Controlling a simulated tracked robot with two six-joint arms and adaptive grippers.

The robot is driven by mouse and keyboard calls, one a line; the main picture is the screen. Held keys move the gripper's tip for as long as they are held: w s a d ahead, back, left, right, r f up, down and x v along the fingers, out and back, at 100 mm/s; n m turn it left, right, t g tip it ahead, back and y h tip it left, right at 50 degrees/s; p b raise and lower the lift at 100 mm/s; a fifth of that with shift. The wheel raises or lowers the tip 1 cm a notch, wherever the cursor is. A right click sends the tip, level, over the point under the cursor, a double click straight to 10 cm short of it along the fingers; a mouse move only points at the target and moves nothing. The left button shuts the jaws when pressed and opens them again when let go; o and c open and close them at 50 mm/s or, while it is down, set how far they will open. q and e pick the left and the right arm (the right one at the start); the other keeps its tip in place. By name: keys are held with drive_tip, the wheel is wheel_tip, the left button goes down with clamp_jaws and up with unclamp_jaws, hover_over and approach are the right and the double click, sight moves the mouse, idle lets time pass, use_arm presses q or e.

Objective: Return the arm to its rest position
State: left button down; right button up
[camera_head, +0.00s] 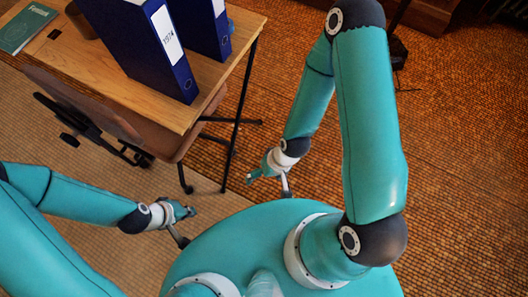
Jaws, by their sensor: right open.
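My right arm (370,120) rises from my base, bends at the top of the view and comes down to the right gripper. My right gripper (269,188) is open and empty, with its fingers spread above the floor, right of the desk's legs. My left arm (85,195) comes in from the left. My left gripper (187,226) looks open, its two fingers apart and nothing visible between them. It is below the desk in the picture, near my round teal base.
A wooden desk (225,75) at the upper left holds two blue binders (140,40) and a green book (25,28). A chair (100,110) stands at it, and thin dark legs reach the floor. The tiled floor (460,150) at the right is clear.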

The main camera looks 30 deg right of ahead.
wheel_tip(320, 180, up, 14)
drive_tip(key=p, duration=1.4)
drive_tip(key=shift+f, duration=0.15)
